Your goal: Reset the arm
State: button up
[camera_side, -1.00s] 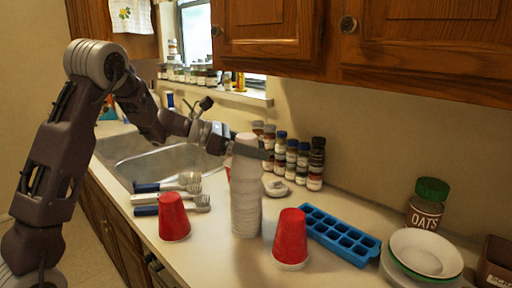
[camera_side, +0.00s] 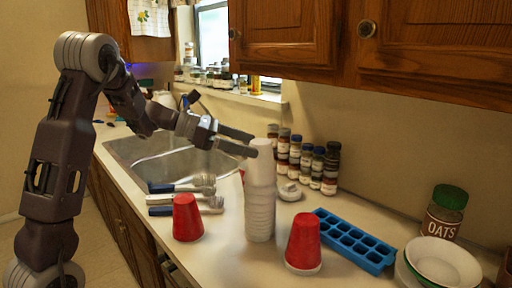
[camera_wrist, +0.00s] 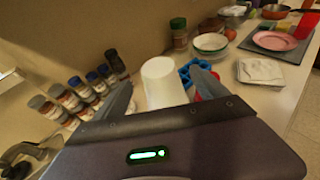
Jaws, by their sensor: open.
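My gripper (camera_side: 254,145) is open, its two fingers pointing right at the top of a tall stack of white cups (camera_side: 260,205). The fingertips are level with the uppermost cup, at its left edge in the side view. The stack stands upright on the counter. In the wrist view, the white cup (camera_wrist: 163,82) shows between the spread fingers of my gripper (camera_wrist: 163,88). I cannot tell whether either finger touches it. The lower stack is hidden there by my gripper body.
Two upside-down red cups stand left (camera_side: 187,220) and right (camera_side: 303,243) of the stack. Several spice jars (camera_side: 306,162) line the wall behind. A blue ice tray (camera_side: 353,240), a white bowl (camera_side: 443,262) and an oats jar (camera_side: 445,212) are right. Brushes (camera_side: 186,200) lie near the sink (camera_side: 165,158).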

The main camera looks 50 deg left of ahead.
dwell(0.5)
jog(key=s+d+r+m+g+y, duration=0.25)
jog(key=s+d+m+g, duration=0.35)
jog(key=s+d+m, duration=0.85)
jog(key=s+f+m+y, duration=0.3)
jog(key=s+m, duration=0.4)
jog(key=s, duration=0.1)
jog(key=s+a+f+m+y, duration=0.1)
jog(key=s+f+m+y, duration=0.2)
jog(key=s+m, duration=0.4)
jog(key=shift+s+f, duration=0.15)
jog(key=shift+s, duration=0.75)
